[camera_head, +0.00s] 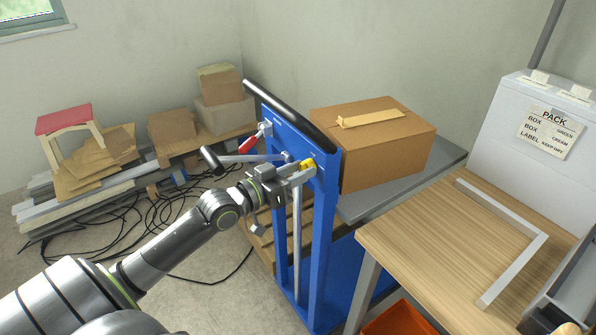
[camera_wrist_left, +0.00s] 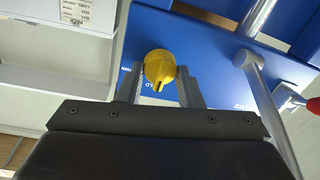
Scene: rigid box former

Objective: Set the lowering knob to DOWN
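The yellow lowering knob (camera_head: 307,165) is on the upper front of the blue machine frame (camera_head: 320,230). In the left wrist view the knob (camera_wrist_left: 158,66) sits between the two fingertips of my left gripper (camera_wrist_left: 160,80). The fingers are close on both sides of it and look shut on it. The dark mark on the knob points toward the bottom of that view, near a partly hidden label ending in "LD". Another label (camera_wrist_left: 131,68), partly covered, is left of the knob. My right gripper is not in view.
A black roller bar (camera_head: 290,115) tops the frame. A red-handled lever (camera_head: 250,140) and a black-ended lever (camera_head: 212,160) project left of the knob. A carton (camera_head: 375,145) stands behind the frame. A wooden table (camera_head: 430,245) is at right. Cables (camera_head: 160,225) lie on the floor.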

